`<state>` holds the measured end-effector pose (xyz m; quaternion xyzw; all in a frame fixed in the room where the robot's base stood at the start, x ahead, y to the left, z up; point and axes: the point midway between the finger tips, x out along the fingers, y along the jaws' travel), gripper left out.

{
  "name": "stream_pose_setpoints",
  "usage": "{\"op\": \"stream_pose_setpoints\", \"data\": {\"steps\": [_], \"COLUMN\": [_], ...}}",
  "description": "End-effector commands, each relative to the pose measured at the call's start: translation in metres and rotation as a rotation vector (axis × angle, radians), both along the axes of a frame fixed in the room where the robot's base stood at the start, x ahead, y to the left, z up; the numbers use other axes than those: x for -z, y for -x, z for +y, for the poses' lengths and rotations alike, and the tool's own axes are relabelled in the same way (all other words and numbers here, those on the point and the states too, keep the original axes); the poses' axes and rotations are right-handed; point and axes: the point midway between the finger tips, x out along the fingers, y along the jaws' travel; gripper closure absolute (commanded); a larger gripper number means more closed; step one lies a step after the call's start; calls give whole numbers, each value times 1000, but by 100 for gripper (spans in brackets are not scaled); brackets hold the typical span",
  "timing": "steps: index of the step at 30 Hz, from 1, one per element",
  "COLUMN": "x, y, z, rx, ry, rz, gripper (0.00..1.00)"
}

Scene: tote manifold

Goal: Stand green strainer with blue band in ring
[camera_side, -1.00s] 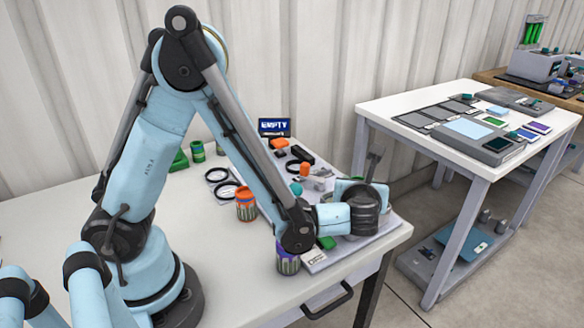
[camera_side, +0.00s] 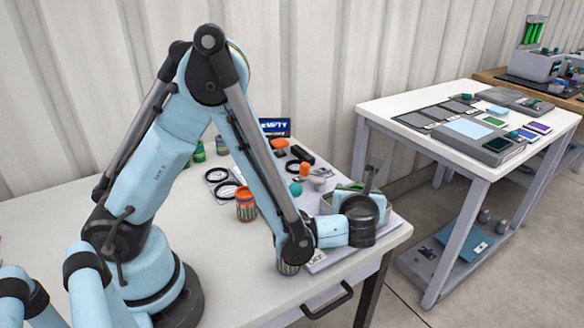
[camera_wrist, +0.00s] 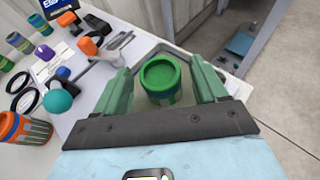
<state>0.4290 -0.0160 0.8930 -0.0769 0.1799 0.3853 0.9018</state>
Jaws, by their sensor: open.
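A green strainer (camera_wrist: 160,74) stands in the wrist view with its round open top toward the camera. My gripper (camera_wrist: 160,67) is open, with one green finger to the left of the strainer and one to the right. Gaps show on both sides, so neither finger appears to touch it. The strainer is inside a grey tote (camera_side: 327,203). In the side view my wrist hides the strainer and fingers. Two black rings lie on a light board, the upper (camera_side: 217,174) and the lower (camera_side: 226,190).
An orange strainer (camera_side: 245,206) stands near the rings, and it also shows in the wrist view (camera_wrist: 25,130). A teal ball (camera_wrist: 59,100) and orange-topped fittings (camera_wrist: 88,46) stand between rings and tote. A screen (camera_side: 274,127) is at the back. The table's front left is clear.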

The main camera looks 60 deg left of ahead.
Motion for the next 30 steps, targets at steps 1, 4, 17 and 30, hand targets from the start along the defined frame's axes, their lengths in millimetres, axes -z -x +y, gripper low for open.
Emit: {"op": "stream_pose_setpoints", "data": {"steps": [1, 4, 17, 30], "x": [0, 0, -19, -39], "y": [0, 1, 39, 74], "z": [0, -1, -51, -85], "rx": [0, 0, 7, -5], "ry": [0, 0, -2, 12], "rz": [0, 0, -1, -4], "gripper": [28, 28, 28, 28]}}
